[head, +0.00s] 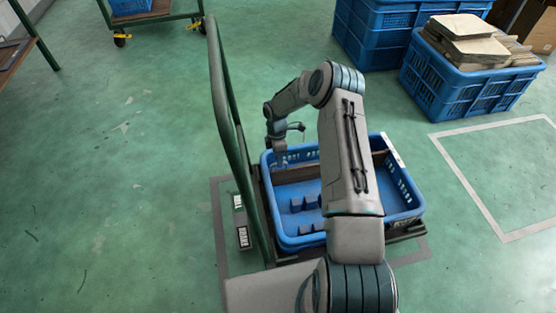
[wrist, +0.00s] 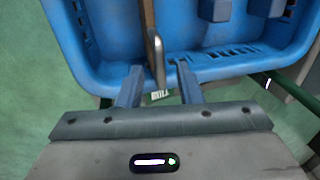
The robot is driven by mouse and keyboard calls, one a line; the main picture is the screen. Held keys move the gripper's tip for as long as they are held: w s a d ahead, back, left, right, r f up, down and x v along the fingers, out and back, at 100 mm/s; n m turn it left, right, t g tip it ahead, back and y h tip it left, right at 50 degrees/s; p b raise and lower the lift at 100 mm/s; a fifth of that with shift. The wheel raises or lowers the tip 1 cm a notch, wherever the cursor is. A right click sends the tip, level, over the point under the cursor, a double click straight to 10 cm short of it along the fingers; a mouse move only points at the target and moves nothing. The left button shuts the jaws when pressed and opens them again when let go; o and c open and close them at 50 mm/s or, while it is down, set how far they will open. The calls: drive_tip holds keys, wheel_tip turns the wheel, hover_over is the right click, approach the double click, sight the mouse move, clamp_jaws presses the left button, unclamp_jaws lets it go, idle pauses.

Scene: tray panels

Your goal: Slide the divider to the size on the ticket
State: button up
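A blue crate (head: 407,210) sits on a cart in the head view; its near wall fills the top of the wrist view (wrist: 90,65). A brown divider (wrist: 147,20) with a grey metal end stands in it, and part of it shows right of my arm in the head view (head: 379,156). My gripper (wrist: 160,70) is open, its blue-grey fingers apart on either side of the divider's metal end.
The cart's green handle (head: 222,90) rises left of the crate. Stacked crates (head: 470,85) with cardboard stand at upper right. The floor at left is clear.

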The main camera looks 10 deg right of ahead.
drive_tip(key=shift+f, duration=0.2)
drive_tip(key=shift+c, duration=0.3)
clamp_jaws()
drive_tip(key=w+b, duration=0.4)
drive_tip(key=w, duration=0.2)
drive_tip(key=shift+w, duration=0.25)
drive_tip(key=shift+r, duration=0.1)
drive_tip(key=shift+o, duration=0.3)
unclamp_jaws()
wheel_tip(320, 180, up, 14)
drive_tip(key=w+p, duration=0.2)
drive_tip(key=p, duration=0.2)
drive_tip(key=shift+w+f, duration=0.25)
drive_tip(key=shift+w, duration=0.05)
